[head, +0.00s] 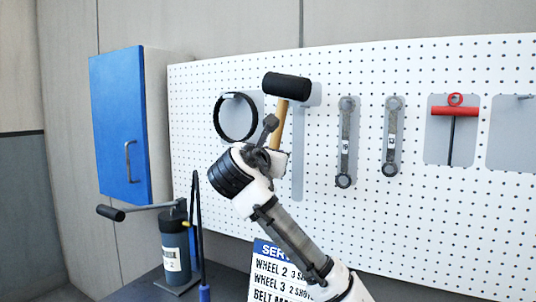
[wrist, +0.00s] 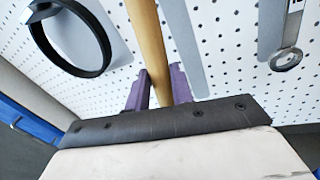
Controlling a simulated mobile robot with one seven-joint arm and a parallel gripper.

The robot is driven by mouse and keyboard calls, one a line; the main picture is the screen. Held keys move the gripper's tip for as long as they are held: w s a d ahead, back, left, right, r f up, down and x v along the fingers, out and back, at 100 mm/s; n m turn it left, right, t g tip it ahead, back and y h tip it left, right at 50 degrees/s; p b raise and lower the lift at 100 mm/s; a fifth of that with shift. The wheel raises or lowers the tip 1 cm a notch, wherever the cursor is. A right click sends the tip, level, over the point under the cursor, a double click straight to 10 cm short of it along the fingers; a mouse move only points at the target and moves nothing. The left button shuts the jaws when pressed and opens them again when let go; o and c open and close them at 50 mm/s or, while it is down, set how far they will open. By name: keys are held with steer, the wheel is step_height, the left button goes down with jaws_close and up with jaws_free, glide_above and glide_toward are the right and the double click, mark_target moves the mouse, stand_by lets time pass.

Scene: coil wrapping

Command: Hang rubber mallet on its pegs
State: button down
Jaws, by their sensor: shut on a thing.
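The rubber mallet has a black head (head: 287,86) and a wooden handle (head: 279,125). It is upright with its head at the top, in front of the white pegboard. My gripper (wrist: 160,88) is shut on the handle, which runs up between its two purple fingers in the wrist view (wrist: 148,35). A grey mallet-shaped outline (head: 298,170) on the board lies just to the right of the mallet and partly behind its head. The mallet's pegs are hidden, and I cannot tell whether the head touches them.
On the pegboard (head: 400,240), a black ring (head: 235,117) hangs left of the mallet. Two wrenches (head: 346,142) and a red T-handle tool (head: 455,112) hang to the right. A blue cabinet (head: 118,125) is at left. A grease pump (head: 174,240) and a sign (head: 275,272) stand below.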

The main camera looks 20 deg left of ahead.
steer(key=w, duration=0.3)
steer(key=w+d+f+p, duration=0.1)
steer(key=w, duration=0.1)
steer(key=shift+w, duration=0.1)
stand_by(0.8)
steer(key=shift+f, duration=0.2)
stand_by(0.6)
steer(key=c, duration=1.1)
jaws_free()
steer(key=shift+c, duration=0.2)
